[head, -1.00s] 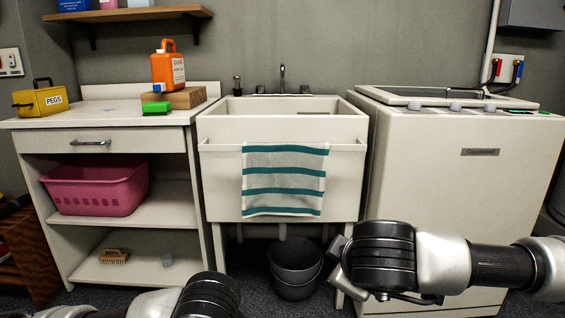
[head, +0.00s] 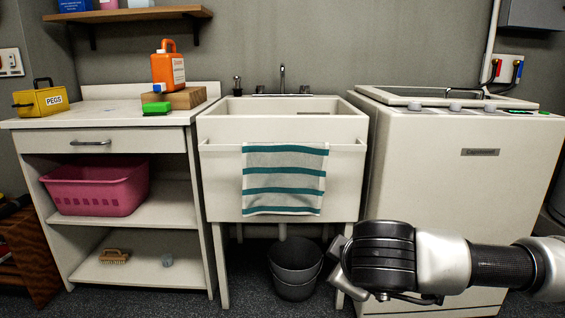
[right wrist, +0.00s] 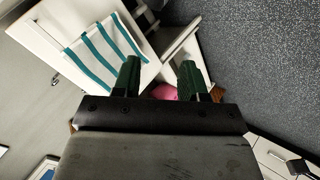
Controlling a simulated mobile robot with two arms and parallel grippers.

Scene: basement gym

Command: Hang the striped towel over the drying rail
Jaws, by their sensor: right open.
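The striped towel (head: 285,180), white-grey with teal stripes, hangs over the drying rail (head: 222,147) on the front of the sink. It lies fairly flat and its lower edge hangs freely near the sink's bottom. It also shows in the right wrist view (right wrist: 104,52), apart from the fingers. My right gripper (head: 338,265) is below and right of the towel in the head view. In the right wrist view its two green fingers (right wrist: 160,80) are spread with nothing between them. My left gripper is out of view.
A white cabinet (head: 118,139) with a pink basket (head: 97,190) stands left of the sink (head: 283,122). A white washing machine (head: 455,170) stands on the right.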

